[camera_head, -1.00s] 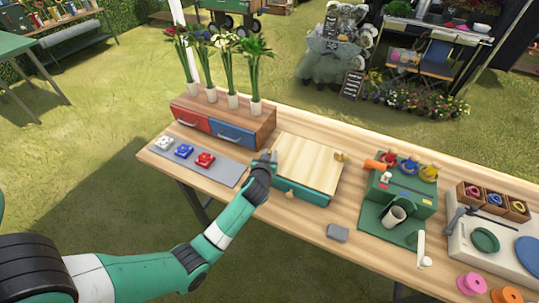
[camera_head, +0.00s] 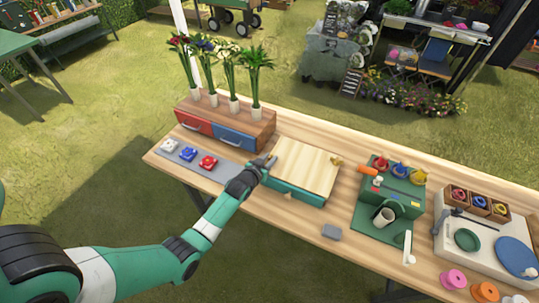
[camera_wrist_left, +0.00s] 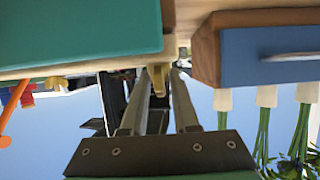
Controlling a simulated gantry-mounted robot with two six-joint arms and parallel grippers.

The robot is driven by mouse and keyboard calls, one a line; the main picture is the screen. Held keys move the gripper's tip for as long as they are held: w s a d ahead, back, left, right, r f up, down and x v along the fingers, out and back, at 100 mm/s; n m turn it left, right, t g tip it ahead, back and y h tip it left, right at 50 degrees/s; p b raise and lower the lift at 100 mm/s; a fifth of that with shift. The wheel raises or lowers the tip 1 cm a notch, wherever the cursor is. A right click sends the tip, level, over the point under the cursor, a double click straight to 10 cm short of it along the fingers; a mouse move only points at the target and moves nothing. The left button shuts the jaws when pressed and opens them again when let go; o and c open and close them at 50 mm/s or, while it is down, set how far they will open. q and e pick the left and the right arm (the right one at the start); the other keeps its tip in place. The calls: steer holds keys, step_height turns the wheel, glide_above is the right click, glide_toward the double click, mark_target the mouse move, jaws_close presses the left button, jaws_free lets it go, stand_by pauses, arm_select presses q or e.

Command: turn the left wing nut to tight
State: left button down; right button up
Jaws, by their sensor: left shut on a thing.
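The flower press has a pale wooden top board (camera_head: 306,165) over a green lower part (camera_head: 294,190). My left gripper (camera_head: 268,161) is at the press's left edge and hides the left wing nut in the head view. In the left wrist view, the fingers of my left gripper (camera_wrist_left: 157,85) are shut around a small brass piece, the left wing nut (camera_wrist_left: 157,76). The brass right wing nut (camera_head: 337,160) stands free at the board's far right edge. My right gripper is not in view.
A grey strip (camera_head: 228,171) with several coloured pieces lies left of the press.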

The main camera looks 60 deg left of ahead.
arm_select(q)
steer(key=c, duration=0.9)
jaws_free()
steer(key=shift+c, duration=0.2)
steer(key=shift+s+d+r, duration=0.1)
steer(key=shift+s+d+r+p, duration=0.15)
steer(key=shift+s+d+p, duration=0.1)
steer(key=shift+p, duration=0.1)
steer(key=p+v, duration=0.3)
steer(key=v, duration=0.7)
steer(key=shift+s+d, duration=0.2)
steer(key=shift+s, duration=0.1)
